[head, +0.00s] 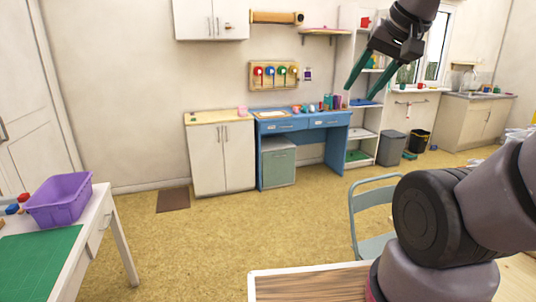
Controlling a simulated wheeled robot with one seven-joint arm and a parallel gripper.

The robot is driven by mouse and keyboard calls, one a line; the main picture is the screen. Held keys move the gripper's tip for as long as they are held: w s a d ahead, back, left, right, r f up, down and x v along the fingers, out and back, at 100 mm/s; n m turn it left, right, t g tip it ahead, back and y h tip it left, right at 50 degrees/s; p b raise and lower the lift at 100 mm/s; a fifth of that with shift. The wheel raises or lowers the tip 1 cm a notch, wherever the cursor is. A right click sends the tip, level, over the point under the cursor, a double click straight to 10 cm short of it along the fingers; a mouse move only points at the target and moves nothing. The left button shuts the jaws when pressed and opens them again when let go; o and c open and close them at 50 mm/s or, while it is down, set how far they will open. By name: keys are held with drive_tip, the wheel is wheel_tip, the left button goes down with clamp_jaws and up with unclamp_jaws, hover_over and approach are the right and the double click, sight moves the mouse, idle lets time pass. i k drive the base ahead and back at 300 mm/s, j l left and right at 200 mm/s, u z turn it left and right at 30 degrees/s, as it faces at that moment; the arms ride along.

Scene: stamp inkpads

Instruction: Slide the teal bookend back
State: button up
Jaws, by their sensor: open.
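My gripper (360,93) hangs at the upper right, with its two long green fingers spread apart and pointing down and left. Nothing shows between the fingers. On the right part of the blue desk (302,122), by the back wall, stands a small row of coloured upright items (331,102), reddish-purple and teal. The teal bookend may be among them, but they are too small and far off to tell. In the picture the gripper's fingers show just right of this row and appear much nearer to me.
A white cabinet (221,160) stands left of the desk, and a white shelf (362,135) stands right of it. A teal chair (374,218) is nearer, beside my arm. A purple bin (60,198) sits on the left table. The floor (235,230) before the desk is clear.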

sight(370, 65)
drive_tip(key=i+j+u, duration=0.15)
drive_tip(key=i+u, duration=0.15)
drive_tip(key=i, duration=1.6)
drive_tip(key=i+z, duration=0.15)
drive_tip(key=i, duration=0.65)
drive_tip(key=i+j+z, duration=0.1)
drive_tip(key=i, duration=0.65)
drive_tip(key=i+l+z, duration=0.1)
drive_tip(key=i+z, duration=0.2)
drive_tip(key=z, duration=0.15)
drive_tip(key=i+z, duration=0.4)
drive_tip(key=i+j+z, duration=0.15)
drive_tip(key=z, duration=0.3)
drive_tip(key=i+l+z, duration=0.1)
drive_tip(key=i+z, duration=0.85)
drive_tip(key=z, duration=0.15)
drive_tip(key=i+u, duration=0.1)
drive_tip(key=i, duration=0.4)
drive_tip(key=i+l+u, duration=0.1)
drive_tip(key=i, duration=0.4)
drive_tip(key=i+l+u, duration=0.1)
drive_tip(key=i, duration=0.4)
drive_tip(key=i+u, duration=0.45)
drive_tip(key=i+l+u, duration=0.2)
drive_tip(key=i+u, duration=0.2)
drive_tip(key=i, duration=0.15)
drive_tip(key=i+l+u, duration=0.45)
drive_tip(key=j, duration=0.1)
